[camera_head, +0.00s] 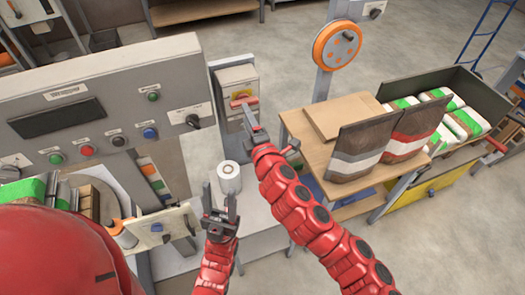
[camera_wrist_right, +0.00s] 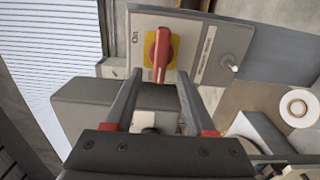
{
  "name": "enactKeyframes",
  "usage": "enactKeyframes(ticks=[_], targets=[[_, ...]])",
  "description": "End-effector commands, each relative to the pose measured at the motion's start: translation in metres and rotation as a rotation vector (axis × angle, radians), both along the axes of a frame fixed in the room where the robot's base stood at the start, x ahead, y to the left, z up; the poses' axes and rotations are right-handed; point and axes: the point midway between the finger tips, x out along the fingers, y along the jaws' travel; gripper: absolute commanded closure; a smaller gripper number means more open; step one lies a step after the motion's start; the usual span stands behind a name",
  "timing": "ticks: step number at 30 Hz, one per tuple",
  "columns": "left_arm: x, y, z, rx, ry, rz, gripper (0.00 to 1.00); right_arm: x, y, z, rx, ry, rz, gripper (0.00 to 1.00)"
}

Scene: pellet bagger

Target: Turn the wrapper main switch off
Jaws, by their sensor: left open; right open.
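The wrapper main switch is a red rotary handle (camera_head: 240,101) on a yellow plate, on a grey box fixed to a post right of the big control panel. In the right wrist view the red handle (camera_wrist_right: 160,50) stands upright in the picture. My right gripper (camera_head: 246,112) is at the switch, open. In its wrist view the fingertips (camera_wrist_right: 158,76) lie on either side of the handle's lower end; I cannot tell whether they touch it. My left gripper (camera_head: 219,192) is open and empty, lower down, near a white roll (camera_head: 229,177).
The large grey control panel (camera_head: 110,105) with buttons and a dark display fills the left. A wooden table (camera_head: 318,140) with brown bags (camera_head: 360,145) stands to the right, beside a crate of green and white bags (camera_head: 462,82). Open floor lies at the lower right.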

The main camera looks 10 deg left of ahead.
Motion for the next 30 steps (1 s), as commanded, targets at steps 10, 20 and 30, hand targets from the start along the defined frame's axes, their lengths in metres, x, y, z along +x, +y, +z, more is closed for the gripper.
enactKeyframes(ticks=[10,20,30], targets=[[0.0,0.0,-0.017,0.0,0.0,0.0,0.5,-0.05,-0.034,-0.004,-0.001,0.002,0.001,0.45],[0.0,0.0,-0.015,0.0,0.0,0.0,0.5,-0.095,-0.063,0.001,-0.002,0.006,0.002,0.45],[0.0,0.0,-0.008,0.0,0.0,0.0,0.5,-0.111,-0.073,-0.001,0.0,0.001,0.003,0.45]])
